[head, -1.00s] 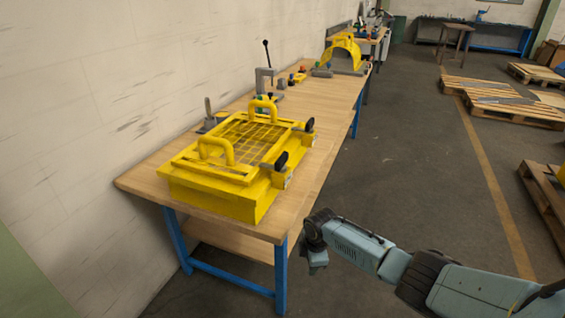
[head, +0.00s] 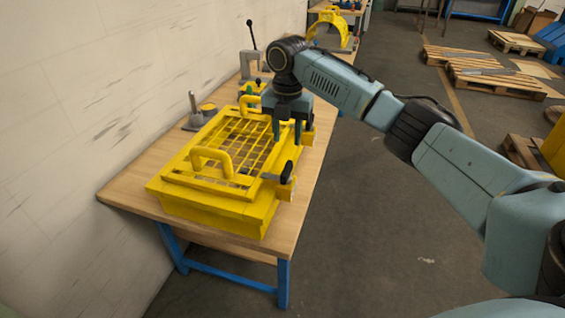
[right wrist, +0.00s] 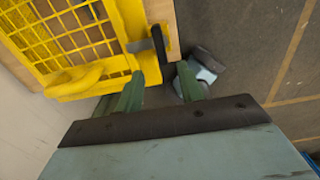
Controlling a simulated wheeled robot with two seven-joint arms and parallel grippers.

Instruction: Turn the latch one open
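A yellow box (head: 215,212) with a grid lid and two arched yellow handles stands on the workbench. A latch with a black grip (head: 286,172) is on its near right side. The farther latch is hidden behind my right gripper in the head view. My right gripper (head: 287,130) points down over the box's far right edge, with its fingers apart. In the right wrist view, a black latch grip (right wrist: 160,45) shows just beyond and between the open fingertips (right wrist: 159,78). I cannot tell whether they touch it. My left gripper is not in view.
The wooden workbench (head: 135,194) runs along the wall. A metal post on a base (head: 193,112) stands left of the box, and a clamp with a black lever (head: 250,62) stands behind it. The floor to the right is clear up to the pallets (head: 490,78).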

